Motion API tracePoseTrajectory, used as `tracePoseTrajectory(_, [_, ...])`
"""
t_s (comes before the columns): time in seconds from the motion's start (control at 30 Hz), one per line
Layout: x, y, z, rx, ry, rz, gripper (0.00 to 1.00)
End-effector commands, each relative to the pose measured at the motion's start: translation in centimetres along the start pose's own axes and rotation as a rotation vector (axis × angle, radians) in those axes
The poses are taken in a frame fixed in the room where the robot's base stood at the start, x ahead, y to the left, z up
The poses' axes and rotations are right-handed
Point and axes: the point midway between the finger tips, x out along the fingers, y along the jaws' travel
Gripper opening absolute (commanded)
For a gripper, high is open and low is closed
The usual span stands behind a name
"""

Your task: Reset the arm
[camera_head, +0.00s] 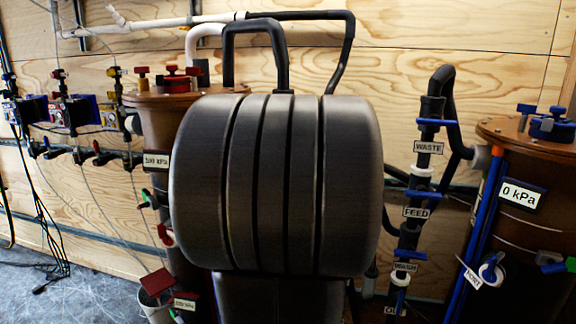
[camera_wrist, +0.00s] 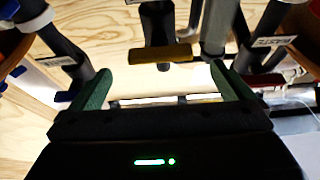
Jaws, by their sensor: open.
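My gripper (camera_wrist: 160,71) shows in the wrist view with its two green fingers spread wide apart. Nothing is held between them. A yellow-brown valve handle (camera_wrist: 158,54) and grey pipes (camera_wrist: 215,28) appear beyond the fingertips; I cannot tell how far off they are. A dark red handle (camera_wrist: 262,80) lies to the right of the right finger. In the head view, a large dark grooved part of my own arm fills the middle, and my gripper cannot be seen there.
Brown filter vessels stand at left (camera_head: 165,97) and right (camera_head: 540,135); the right one's display (camera_head: 522,195) reads 0 kPa. A black pipe column with blue valves (camera_head: 436,122) carries WASTE and FEED labels. Blue-faced devices (camera_head: 85,110) sit at far left. Plywood wall (camera_head: 460,25) lies behind.

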Motion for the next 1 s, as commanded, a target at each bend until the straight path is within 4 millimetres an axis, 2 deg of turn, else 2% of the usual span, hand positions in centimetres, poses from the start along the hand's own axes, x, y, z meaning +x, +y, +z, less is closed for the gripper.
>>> tracePoseTrajectory(0.03, [1.2,0.0,-0.1,-0.001,0.001,0.001,1.0])
tracePoseTrajectory(0.2, [4.5,0.1,-0.1,-0.001,0.0,0.001,1.0])
tracePoseTrajectory(0.5, [8.8,0.0,0.0,-0.002,0.0,0.0,1.0])
tracePoseTrajectory(1.0, [8.6,0.0,0.1,-0.021,0.0,-0.008,1.0])
